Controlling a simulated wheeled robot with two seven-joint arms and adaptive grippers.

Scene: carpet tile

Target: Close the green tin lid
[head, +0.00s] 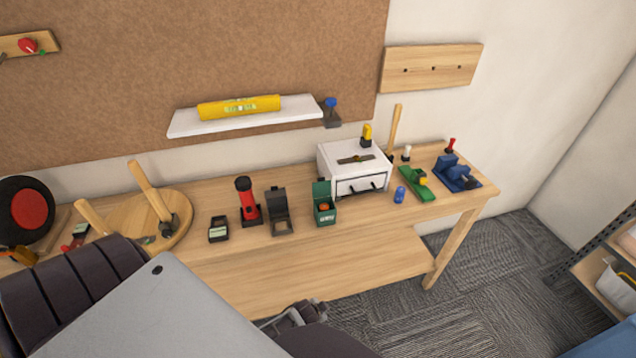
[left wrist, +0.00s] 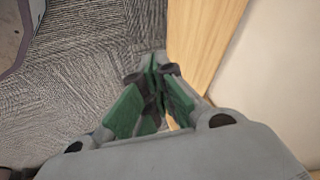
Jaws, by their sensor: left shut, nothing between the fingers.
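The green tin (head: 325,214) stands on the wooden bench, left of the white drawer box. A part of my arm shows at the bottom of the head view, below the bench front and apart from the tin. My right gripper is not seen.
A dark open-lidded box (head: 279,222) stands just left of the tin, with a red and black lantern (head: 247,202) beyond it. The white drawer box (head: 354,168) is close on the right. A blue object (head: 399,194) lies farther right. Bare bench top lies in front.

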